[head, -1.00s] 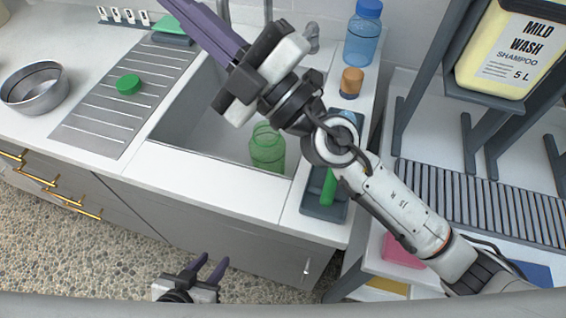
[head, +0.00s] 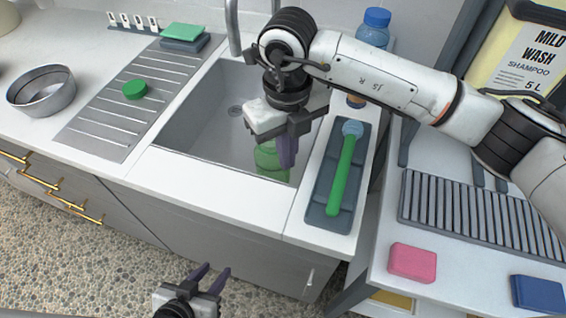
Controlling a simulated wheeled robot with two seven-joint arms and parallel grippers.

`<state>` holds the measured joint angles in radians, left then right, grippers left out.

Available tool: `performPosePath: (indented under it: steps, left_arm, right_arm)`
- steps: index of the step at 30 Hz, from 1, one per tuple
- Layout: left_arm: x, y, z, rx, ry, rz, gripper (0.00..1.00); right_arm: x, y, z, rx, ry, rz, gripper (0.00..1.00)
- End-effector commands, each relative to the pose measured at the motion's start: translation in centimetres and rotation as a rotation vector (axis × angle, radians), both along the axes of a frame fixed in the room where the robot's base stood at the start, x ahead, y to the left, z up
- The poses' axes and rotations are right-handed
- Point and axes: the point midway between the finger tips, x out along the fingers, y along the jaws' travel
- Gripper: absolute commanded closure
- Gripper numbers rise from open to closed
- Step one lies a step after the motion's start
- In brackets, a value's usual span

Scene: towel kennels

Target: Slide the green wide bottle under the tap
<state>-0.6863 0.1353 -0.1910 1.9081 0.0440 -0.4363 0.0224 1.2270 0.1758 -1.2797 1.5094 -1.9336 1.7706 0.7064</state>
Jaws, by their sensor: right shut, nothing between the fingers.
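The green wide bottle (head: 269,158) is translucent and stands in the sink (head: 203,128), near its front right corner. My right gripper (head: 287,160) points down into the sink at the bottle's right side, its fingers shut and empty. The fingers overlap the bottle in the picture; I cannot tell if they touch it. The tap (head: 233,30) rises at the back of the sink, its upper part cut off by the picture's edge. My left gripper (head: 209,279) is low at the front, over the floor, its two fingers apart and empty.
A dark tray (head: 320,205) with a green-handled brush (head: 342,175) lies right of the sink. A blue bottle (head: 374,28) stands behind it. A green lid (head: 134,90) and a metal bowl (head: 41,91) are on the left. The sink is clear left of the bottle.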

Motion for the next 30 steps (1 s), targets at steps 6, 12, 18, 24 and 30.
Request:
performPosePath:
  steps: [6, 12, 18, 24, 30]
  left_arm:
    - [0.0, 0.0, 0.6, 0.0, -0.001, 0.0, 0.65]
    - [0.0, 0.0, 0.9, 0.0, -0.002, 0.0, 0.65]
    - [0.1, 0.0, 1.0, 0.0, -0.002, 0.0, 0.65]
    - [0.1, 0.0, 1.0, 0.0, -0.002, 0.001, 0.65]
    - [0.1, 0.0, 0.8, 0.0, -0.003, 0.001, 0.65]
  right_arm:
    - [-0.2, 0.0, -4.1, 0.002, 0.007, 0.0, 1.0]
    - [-0.2, 0.1, -7.2, 0.004, 0.005, 0.0, 1.0]
    - [-0.1, 0.1, -8.7, 0.005, 0.003, 0.0, 1.0]
    - [-0.1, 0.1, -8.9, 0.007, 0.003, 0.001, 1.0]
    - [0.1, 0.0, -8.9, 0.006, 0.001, -0.004, 1.0]
